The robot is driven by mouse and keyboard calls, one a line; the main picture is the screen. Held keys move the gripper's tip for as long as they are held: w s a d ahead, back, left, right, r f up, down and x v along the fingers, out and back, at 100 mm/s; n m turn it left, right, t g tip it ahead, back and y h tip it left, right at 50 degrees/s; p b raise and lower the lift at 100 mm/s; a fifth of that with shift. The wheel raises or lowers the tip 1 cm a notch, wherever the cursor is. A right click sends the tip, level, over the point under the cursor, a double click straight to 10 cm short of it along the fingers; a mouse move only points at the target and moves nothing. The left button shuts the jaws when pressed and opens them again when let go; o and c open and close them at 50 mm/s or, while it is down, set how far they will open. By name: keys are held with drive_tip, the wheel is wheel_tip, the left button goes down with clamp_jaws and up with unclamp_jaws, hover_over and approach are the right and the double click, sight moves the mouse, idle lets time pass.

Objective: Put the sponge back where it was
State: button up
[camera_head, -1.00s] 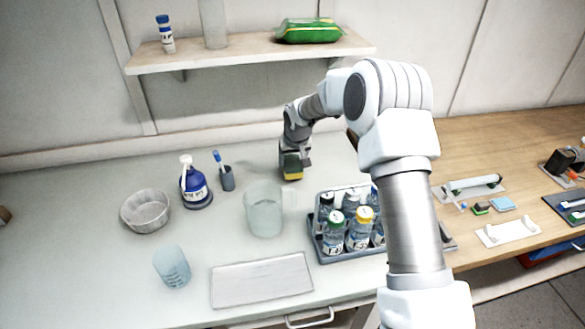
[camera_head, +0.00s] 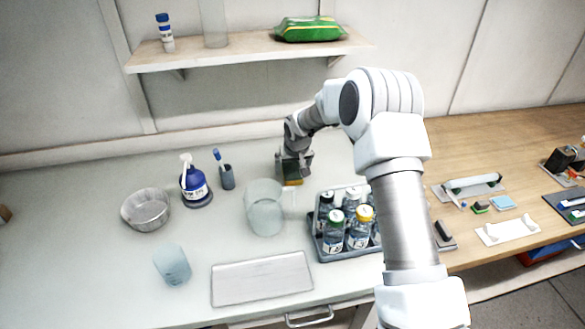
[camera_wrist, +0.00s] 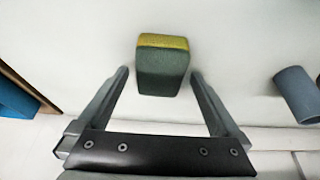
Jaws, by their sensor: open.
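The sponge (camera_wrist: 162,68), dark green with a yellow layer, rests on the pale counter near its back edge. It also shows in the head view (camera_head: 293,179), partly hidden by my gripper (camera_head: 294,170). In the wrist view my gripper (camera_wrist: 160,76) is open, with one finger on each side of the sponge and a gap visible at both sides. The sponge sits at the fingertips and reaches past them.
A clear beaker (camera_head: 265,208) stands just in front, left of the bottle rack (camera_head: 322,250). A brush cup (camera_head: 227,178) and a blue spray bottle (camera_head: 193,182) stand to the left. A shelf (camera_head: 245,50) hangs above. A flat tray (camera_head: 262,279) lies in front.

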drive_tip(key=v, duration=1.3)
drive_tip(key=s+d+r+h, duration=0.1)
drive_tip(key=s+d+r, duration=0.3)
drive_tip(key=s+r, duration=0.35)
drive_tip(key=s+d+r, duration=0.4)
drive_tip(key=s+r, duration=0.3)
drive_tip(key=s, duration=0.1)
drive_tip(key=s+d+m, duration=0.1)
drive_tip(key=s+d, duration=0.1)
drive_tip(key=s, duration=0.9)
drive_tip(key=s+d+m+t, duration=0.1)
drive_tip(key=s+d, duration=0.1)
drive_tip(key=s, duration=0.9)
drive_tip(key=shift+d+r, duration=0.35)
drive_tip(key=shift+r, duration=0.15)
